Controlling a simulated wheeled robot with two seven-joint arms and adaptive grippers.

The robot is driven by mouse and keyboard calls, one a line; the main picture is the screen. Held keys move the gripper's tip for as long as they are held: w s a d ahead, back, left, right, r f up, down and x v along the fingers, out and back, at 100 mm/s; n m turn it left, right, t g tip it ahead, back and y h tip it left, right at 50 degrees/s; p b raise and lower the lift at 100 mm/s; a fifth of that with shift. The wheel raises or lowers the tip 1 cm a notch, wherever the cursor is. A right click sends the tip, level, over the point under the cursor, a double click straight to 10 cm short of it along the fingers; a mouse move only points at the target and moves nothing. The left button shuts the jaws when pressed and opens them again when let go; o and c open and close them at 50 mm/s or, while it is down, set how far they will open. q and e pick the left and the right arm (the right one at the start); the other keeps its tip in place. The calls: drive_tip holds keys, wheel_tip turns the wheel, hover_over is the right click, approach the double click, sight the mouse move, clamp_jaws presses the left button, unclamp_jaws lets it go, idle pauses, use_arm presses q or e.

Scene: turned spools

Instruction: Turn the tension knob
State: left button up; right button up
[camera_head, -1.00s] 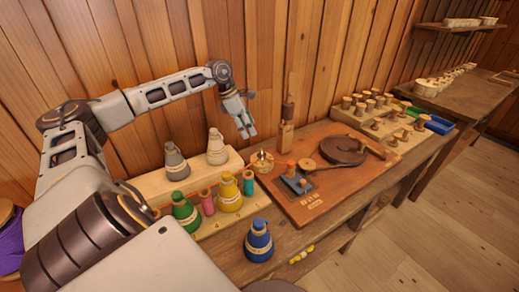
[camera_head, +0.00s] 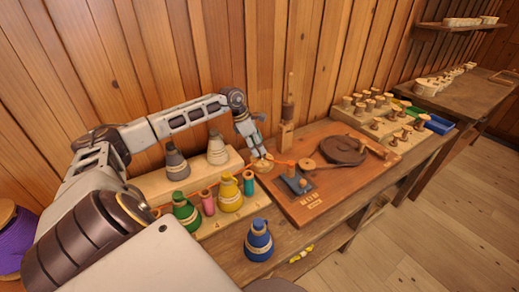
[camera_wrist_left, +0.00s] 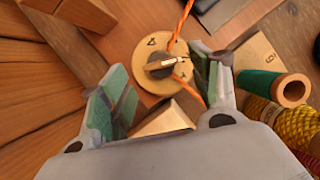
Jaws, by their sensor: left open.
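The tension knob (camera_wrist_left: 162,68) is a dark grip with a pale pointer bar on a round wooden dial (camera_wrist_left: 150,82) with printed marks. In the head view the dial (camera_head: 262,167) sits at the left edge of the wooden machine board, partly hidden by my gripper. My left gripper (camera_head: 258,153) points down just above it, open and empty. In the left wrist view its green-padded fingers (camera_wrist_left: 160,75) stand on either side of the knob, apart from it as far as I can see. An orange thread (camera_wrist_left: 181,25) runs by the dial. My right gripper is not in view.
Yarn cones stand close left of the dial, including a yellow one (camera_head: 229,196) and a grey one (camera_head: 176,163). A teal spool (camera_head: 249,184) is very near. A blue cone (camera_head: 258,240) stands in front. A wooden post (camera_head: 287,118) rises behind right.

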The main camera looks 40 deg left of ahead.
use_arm(q)
drive_tip(key=shift+x, duration=0.75)
drive_tip(key=shift+w+d+f, duration=0.1)
drive_tip(key=shift+w+f, duration=0.05)
drive_tip(key=shift+f, duration=0.3)
drive_tip(key=c, duration=1)
drive_tip(key=shift+c, duration=0.2)
